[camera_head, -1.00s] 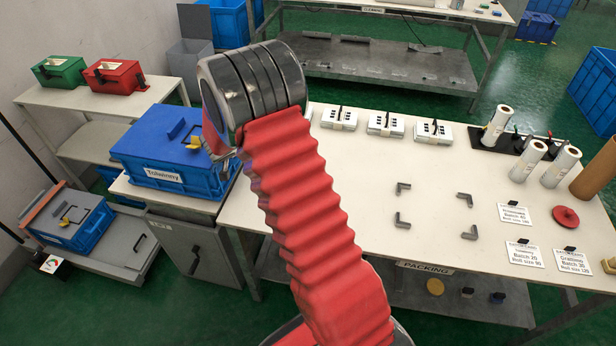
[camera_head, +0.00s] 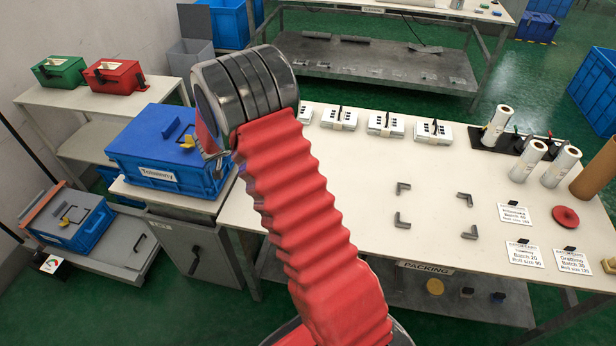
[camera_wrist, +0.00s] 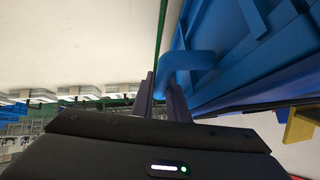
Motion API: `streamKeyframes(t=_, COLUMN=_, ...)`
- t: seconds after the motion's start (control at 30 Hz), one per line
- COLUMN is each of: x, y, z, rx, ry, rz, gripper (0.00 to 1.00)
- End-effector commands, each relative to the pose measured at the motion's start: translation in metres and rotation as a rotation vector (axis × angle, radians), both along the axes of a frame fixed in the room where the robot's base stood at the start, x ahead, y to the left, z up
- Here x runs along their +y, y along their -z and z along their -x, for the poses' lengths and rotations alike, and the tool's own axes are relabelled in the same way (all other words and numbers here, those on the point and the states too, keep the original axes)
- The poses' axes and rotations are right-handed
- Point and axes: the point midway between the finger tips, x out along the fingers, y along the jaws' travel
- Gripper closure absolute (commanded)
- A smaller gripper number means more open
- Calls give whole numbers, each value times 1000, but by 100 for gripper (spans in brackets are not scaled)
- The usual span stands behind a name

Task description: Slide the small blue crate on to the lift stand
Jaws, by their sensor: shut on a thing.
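A lidded blue crate (camera_head: 190,182) with a white label and a yellow latch sits on a white-topped grey stand (camera_head: 140,192), left of the packing table. It also shows in the wrist view (camera_wrist: 235,50). My gripper (camera_wrist: 162,84) is shut on the crate's blue handle (camera_wrist: 188,60). A second, smaller-looking blue crate (camera_head: 90,230) with a yellow latch stands on a low grey platform (camera_head: 130,243) at lower left.
The packing table (camera_head: 350,190) holds several white packs along its back, grey corner brackets, label cards and white rolls (camera_head: 528,160). A green box (camera_head: 58,74) and a red box (camera_head: 114,77) stand on a shelf at upper left, behind the labelled crate.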

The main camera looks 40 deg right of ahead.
Motion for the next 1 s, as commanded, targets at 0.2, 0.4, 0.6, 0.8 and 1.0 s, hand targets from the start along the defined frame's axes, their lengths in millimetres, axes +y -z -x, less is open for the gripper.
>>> streamKeyframes(t=0.2, x=5, y=-1, z=-7, rx=-2, ry=0, rz=1, gripper=100)
streamKeyframes(t=0.4, x=10, y=-2, z=-12, rx=-2, ry=-2, rz=1, gripper=100)
streamKeyframes(t=0.6, x=13, y=-1, z=-14, rx=-1, ry=0, rz=0, gripper=100)
streamKeyframes(t=0.8, x=12, y=-1, z=-14, rx=-1, ry=0, rz=0, gripper=85)
streamKeyframes(t=1.0, x=12, y=-1, z=-14, rx=-1, ry=0, rz=0, gripper=71)
